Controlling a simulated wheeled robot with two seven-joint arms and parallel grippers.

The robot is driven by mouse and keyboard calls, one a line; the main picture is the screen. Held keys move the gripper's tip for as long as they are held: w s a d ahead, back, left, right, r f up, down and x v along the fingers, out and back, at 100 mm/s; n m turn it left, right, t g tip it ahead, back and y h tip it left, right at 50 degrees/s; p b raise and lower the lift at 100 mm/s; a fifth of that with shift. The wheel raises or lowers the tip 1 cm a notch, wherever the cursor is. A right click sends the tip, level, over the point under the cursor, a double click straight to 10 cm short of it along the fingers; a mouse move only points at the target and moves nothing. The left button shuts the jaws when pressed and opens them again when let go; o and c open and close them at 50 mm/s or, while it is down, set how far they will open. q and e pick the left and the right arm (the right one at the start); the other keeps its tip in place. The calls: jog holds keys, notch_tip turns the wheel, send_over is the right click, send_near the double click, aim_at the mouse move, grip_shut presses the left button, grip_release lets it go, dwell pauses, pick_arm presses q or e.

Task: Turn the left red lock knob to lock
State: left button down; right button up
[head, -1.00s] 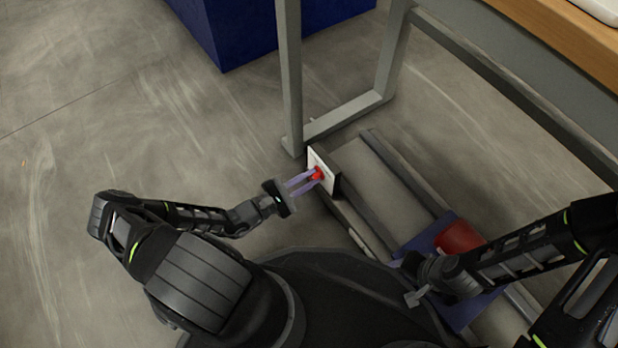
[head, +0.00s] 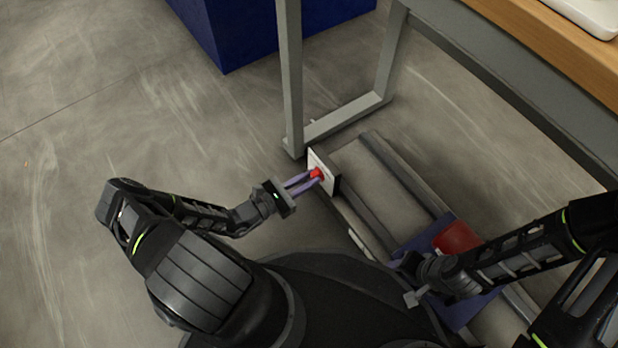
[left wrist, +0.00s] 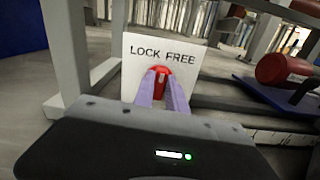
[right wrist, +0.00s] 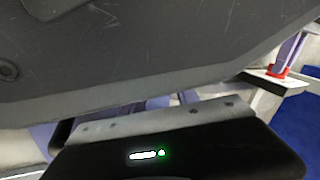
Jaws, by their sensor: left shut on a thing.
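The red lock knob (head: 317,173) sits on a white plate (head: 323,160) at the end of the low rail frame. In the left wrist view the knob (left wrist: 162,72) is below the words "LOCK FREE" on the plate (left wrist: 136,72), with a pale mark on its face. My left gripper (head: 312,178) is shut on the knob, with one purple finger on each side. My right gripper (head: 412,298) hangs low at the right, apart from the knob; its fingertips are mostly hidden. The knob (right wrist: 276,71) also shows in the right wrist view.
A grey metal table leg (head: 290,80) stands just behind the plate. A wooden table top (head: 560,40) is at upper right. The floor at left is clear.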

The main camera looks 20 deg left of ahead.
pick_arm(q)
jog(key=n, duration=0.3)
jog(key=shift+a+n, duration=0.1)
jog(key=shift+n, duration=0.3)
jog(key=shift+a+f+n, duration=0.1)
jog(key=shift+n, duration=1.8)
jog(key=shift+w, duration=0.1)
jog(key=c, duration=1.4)
grip_release()
jog(key=shift+o, duration=0.2)
jog(key=p+v, duration=0.1)
jog(key=v, duration=0.7)
jog(key=shift+p, duration=0.35)
